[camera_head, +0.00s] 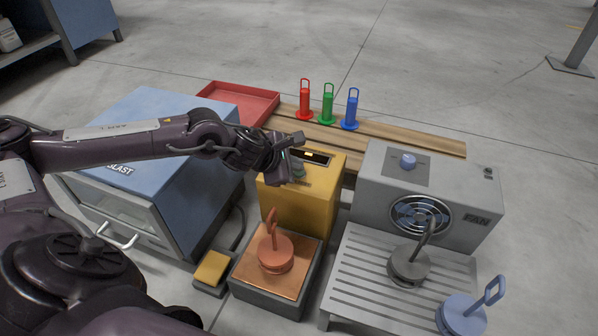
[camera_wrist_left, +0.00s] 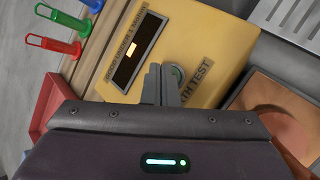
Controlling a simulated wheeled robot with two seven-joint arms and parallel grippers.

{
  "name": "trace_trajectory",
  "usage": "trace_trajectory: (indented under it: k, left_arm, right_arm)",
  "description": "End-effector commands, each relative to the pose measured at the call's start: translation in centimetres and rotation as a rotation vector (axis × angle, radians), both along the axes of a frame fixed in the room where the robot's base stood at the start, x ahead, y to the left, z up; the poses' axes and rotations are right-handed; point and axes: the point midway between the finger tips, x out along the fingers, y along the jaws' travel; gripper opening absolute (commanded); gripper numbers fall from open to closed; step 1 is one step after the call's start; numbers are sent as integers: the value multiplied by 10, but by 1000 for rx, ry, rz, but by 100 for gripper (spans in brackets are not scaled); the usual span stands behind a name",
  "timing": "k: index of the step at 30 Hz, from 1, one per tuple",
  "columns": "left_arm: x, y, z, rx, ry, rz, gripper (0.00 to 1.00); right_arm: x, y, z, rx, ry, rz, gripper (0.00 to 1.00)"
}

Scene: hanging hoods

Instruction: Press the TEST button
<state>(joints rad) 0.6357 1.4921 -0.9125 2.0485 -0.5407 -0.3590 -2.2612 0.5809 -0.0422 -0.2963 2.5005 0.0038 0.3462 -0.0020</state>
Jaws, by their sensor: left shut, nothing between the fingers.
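The yellow box (camera_head: 300,203) stands in the middle of the head view, with a dark meter window on top. In the left wrist view, its top (camera_wrist_left: 200,45) carries a label (camera_wrist_left: 196,86) that reads "TH TEST", its start hidden. In the head view the button (camera_head: 298,169) is partly hidden by the gripper. My left gripper (camera_head: 290,160) is shut and empty over the box top. Its closed fingers (camera_wrist_left: 162,85) reach the button's edge; I cannot tell whether they touch. My right gripper is not in view.
A blue blast cabinet (camera_head: 150,110) stands left, a grey fan unit (camera_head: 470,185) right. A copper-topped block (camera_head: 250,270) with an orange handled piece (camera_head: 275,252) is in front. Red, green and blue handled pieces (camera_head: 328,105) stand on wooden slats behind, beside a red tray (camera_head: 237,88).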

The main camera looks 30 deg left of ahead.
Motion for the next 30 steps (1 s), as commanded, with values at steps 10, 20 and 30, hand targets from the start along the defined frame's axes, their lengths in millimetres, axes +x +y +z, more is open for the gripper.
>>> trace_trajectory:
  k: [10, 20, 30]
  left_arm:
    - [0, 0, -5, 0, 1, 0, 0]
    - [0, 0, -8, 0, 1, 0, 0]
    - [-1, 0, -3, 1, 3, 0, 0]
  right_arm:
    - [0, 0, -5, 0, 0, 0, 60]
    - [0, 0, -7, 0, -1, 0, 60]
    - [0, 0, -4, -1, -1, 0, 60]
